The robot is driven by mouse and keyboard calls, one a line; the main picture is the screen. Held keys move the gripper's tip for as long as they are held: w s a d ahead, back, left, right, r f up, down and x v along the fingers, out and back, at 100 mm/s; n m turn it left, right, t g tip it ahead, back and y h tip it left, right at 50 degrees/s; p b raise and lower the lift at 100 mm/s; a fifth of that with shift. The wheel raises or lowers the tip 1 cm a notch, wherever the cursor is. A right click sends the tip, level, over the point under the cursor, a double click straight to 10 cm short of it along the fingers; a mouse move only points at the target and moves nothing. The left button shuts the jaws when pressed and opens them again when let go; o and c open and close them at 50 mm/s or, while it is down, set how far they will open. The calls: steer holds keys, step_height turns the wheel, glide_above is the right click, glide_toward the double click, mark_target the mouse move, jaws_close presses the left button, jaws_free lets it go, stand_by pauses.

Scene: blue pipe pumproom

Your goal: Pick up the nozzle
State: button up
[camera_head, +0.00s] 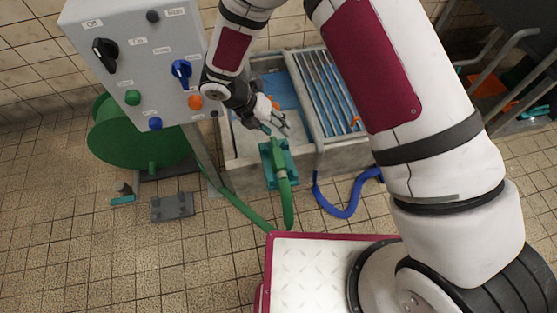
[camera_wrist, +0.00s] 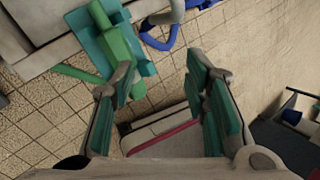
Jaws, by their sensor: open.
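The green nozzle (camera_head: 281,167) rests upright in a teal holder (camera_head: 268,166) on the front wall of the concrete basin. A green hose hangs from its lower end. My gripper (camera_head: 279,124) is just above and behind the nozzle in the head view, apart from it. In the wrist view the nozzle (camera_wrist: 113,42) and its teal holder (camera_wrist: 80,24) show at the upper left, beyond the left finger. My gripper's teal-padded fingers (camera_wrist: 160,112) are spread wide with nothing between them. The left finger covers part of the nozzle's lower end.
A grey control box (camera_head: 140,55) with knobs stands at the left, above a green hose reel (camera_head: 130,140). The concrete basin (camera_head: 240,150) has a metal grate (camera_head: 326,90). A blue hose (camera_head: 345,205) hangs at its right. Tiled floor at the lower left is mostly clear.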

mark_target(276, 163)
steer(key=f+n+b, duration=0.1)
steer(key=f, duration=0.5)
steer(key=s+f+n+b, duration=0.1)
steer(key=f+b, duration=0.1)
steer(key=f, duration=0.4)
steer(key=s+f+n+b, duration=0.1)
steer(key=f+n+b, duration=0.1)
steer(key=f, duration=0.4)
steer(key=shift+d, duration=0.2)
steer(key=shift+r, duration=0.1)
jaws_close()
